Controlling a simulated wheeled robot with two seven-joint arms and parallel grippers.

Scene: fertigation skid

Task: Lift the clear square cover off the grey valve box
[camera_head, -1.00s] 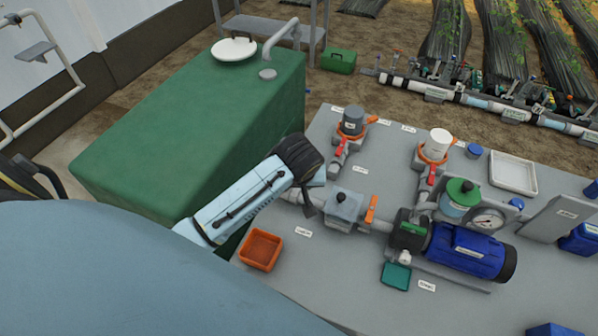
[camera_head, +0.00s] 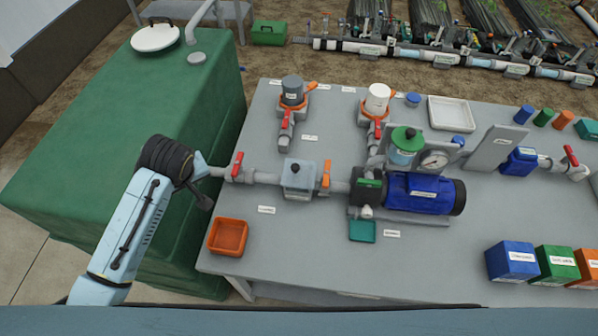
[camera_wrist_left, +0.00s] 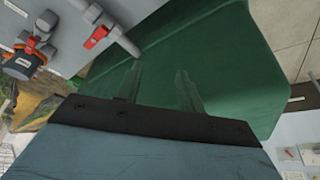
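The grey valve box (camera_head: 298,180) sits in the pipe line on the table in the head view, with a square lid and a dark knob on top. I cannot make out the clear cover as a separate part there. My left gripper (camera_head: 205,198) is left of the box, beyond the table's left edge and by the pipe end. In the left wrist view its two fingers (camera_wrist_left: 160,85) are apart with nothing between them, above the green tank. The valve box is not clearly in that view. My right gripper is in neither view.
A red-handled valve (camera_head: 237,165) stands between my left gripper and the box, and an orange lever (camera_head: 326,174) is right of it. An orange tray (camera_head: 228,237) lies at the table's near left corner. The green tank (camera_head: 95,125) is at left. The table front is mostly clear.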

